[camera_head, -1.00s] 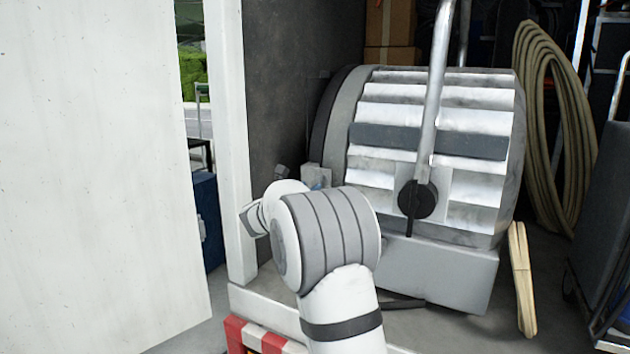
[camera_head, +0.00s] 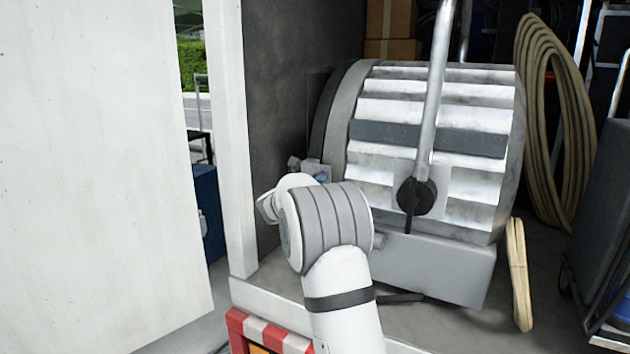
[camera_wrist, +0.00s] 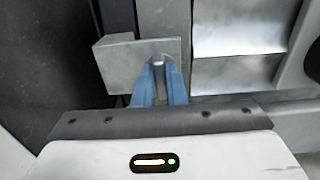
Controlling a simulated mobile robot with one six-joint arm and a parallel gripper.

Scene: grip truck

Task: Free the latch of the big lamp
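The big lamp (camera_head: 430,100) is a grey drum housing with pale ribs, on a grey base inside the truck. A grey metal latch block (camera_head: 321,169) sits at its left edge; the latch (camera_wrist: 113,65) fills the upper middle of the wrist view. My gripper's blue fingertips (camera_wrist: 159,88) are at the lower right of this block, with a small light pin between or just beyond them. The fingers are close together; whether they press on the pin cannot be told. In the head view my wrist hides most of my gripper (camera_head: 320,178).
A silver pole (camera_head: 433,90) with a black knob (camera_head: 416,197) stands in front of the lamp. A white door panel (camera_head: 100,170) and post (camera_head: 229,140) are on the left. A coiled hose (camera_head: 545,120) hangs at the right. A dark wall (camera_head: 290,80) stands left of the lamp.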

